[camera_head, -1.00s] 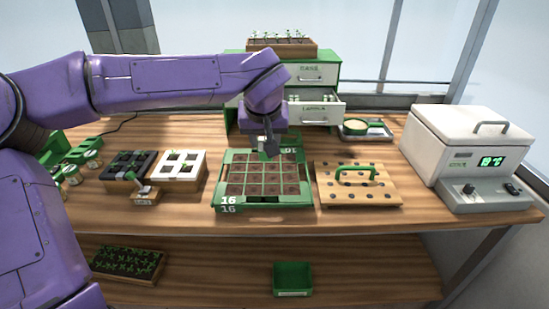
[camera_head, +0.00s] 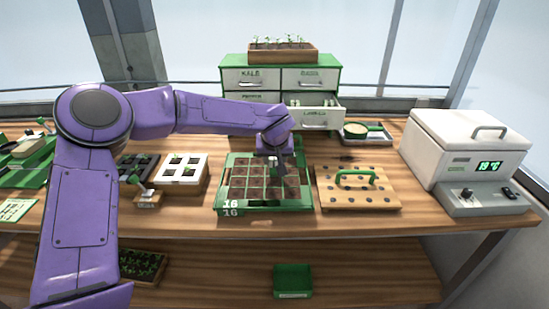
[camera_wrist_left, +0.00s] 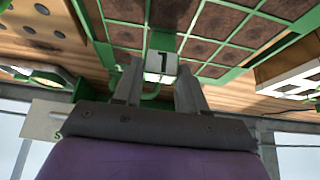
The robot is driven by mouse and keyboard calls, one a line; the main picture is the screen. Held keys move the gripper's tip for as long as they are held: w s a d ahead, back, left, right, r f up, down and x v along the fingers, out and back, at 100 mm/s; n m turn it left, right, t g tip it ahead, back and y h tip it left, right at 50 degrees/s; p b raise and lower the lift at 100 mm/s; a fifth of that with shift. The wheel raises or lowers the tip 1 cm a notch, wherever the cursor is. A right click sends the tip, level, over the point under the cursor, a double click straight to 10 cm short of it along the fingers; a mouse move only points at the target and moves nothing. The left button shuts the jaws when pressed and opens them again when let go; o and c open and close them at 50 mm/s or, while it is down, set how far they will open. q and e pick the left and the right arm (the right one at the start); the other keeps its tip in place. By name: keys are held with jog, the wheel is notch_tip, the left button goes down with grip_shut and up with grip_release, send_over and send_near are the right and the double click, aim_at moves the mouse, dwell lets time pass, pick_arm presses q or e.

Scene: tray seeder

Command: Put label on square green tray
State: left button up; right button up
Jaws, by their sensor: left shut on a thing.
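The square green tray (camera_head: 222,190) sits in the middle of the bench, its grid of cells filled with dark soil and "16" on its front left corner. My left gripper (camera_head: 275,168) points down over the tray's back right part. In the left wrist view, my left gripper (camera_wrist_left: 160,88) is shut on a small white label (camera_wrist_left: 162,64) with a dark mark like a "1". The label is right by the edge of the green tray (camera_wrist_left: 118,13); whether it touches is unclear. In the head view the gripper hides the label. My right gripper is not in view.
A wooden dibber board (camera_head: 330,199) with a green handle stands close right of the tray. A white cell tray (camera_head: 200,170) stands left. Behind is a drawer cabinet (camera_head: 230,72) with an open drawer (camera_head: 313,117). A white incubator (camera_head: 460,135) stands far right.

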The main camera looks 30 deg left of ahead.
pick_arm(q)
jog(key=shift+s, duration=0.1)
jog(key=o, duration=0.8)
jog(key=shift+o, duration=1.1)
jog(key=shift+f, duration=0.1)
jog(key=shift+d+r, duration=0.1)
jog(key=shift+r, duration=0.35)
jog(key=v, duration=1.1)
jog(key=shift+s+r, duration=0.15)
jog(key=shift+s, duration=0.1)
